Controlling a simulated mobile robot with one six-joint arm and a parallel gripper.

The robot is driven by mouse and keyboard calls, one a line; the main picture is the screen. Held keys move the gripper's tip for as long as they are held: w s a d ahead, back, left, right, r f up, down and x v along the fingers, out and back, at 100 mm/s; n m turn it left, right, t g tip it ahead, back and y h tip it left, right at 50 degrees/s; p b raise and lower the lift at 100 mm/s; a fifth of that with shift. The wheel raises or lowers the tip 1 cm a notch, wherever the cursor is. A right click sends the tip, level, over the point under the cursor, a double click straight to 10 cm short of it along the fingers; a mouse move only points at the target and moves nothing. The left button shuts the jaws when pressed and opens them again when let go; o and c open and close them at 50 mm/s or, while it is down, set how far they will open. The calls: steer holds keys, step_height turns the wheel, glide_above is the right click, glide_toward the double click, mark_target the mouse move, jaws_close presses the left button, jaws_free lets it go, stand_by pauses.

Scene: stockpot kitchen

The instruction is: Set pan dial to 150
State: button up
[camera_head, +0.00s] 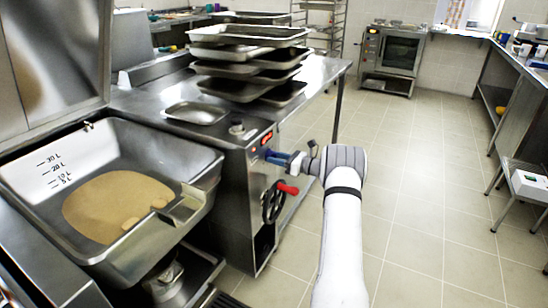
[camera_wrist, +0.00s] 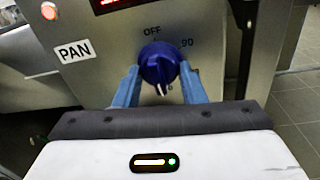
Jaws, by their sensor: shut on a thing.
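The blue pan dial (camera_wrist: 158,64) sits on a steel control panel (camera_wrist: 205,45) beside a white PAN label (camera_wrist: 74,51). OFF is printed above the dial and 90 to its right. Its white pointer mark faces down, close to a partly hidden number of which only a 0 shows. My gripper (camera_wrist: 159,78) has one blue finger on each side of the dial and is shut on it. In the head view my gripper (camera_head: 278,157) reaches left to the front panel. The dial's markings cannot be read there.
A tilted pan basin (camera_head: 200,165) with tan contents is at left. A black handwheel (camera_head: 272,203) with a red handle is below my gripper. Stacked trays (camera_head: 240,70) stand on the counter behind. The tiled floor (camera_head: 420,170) at right is clear.

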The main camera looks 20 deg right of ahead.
steer(key=shift+s+a+f+m, duration=0.1)
steer(key=shift+a+f+m, duration=0.05)
steer(key=shift+f+m, duration=0.25)
steer(key=o, duration=1)
steer(key=shift+r, duration=0.25)
steer(key=v, duration=0.7)
steer(key=shift+s+d, duration=0.2)
steer(key=shift+d, duration=0.15)
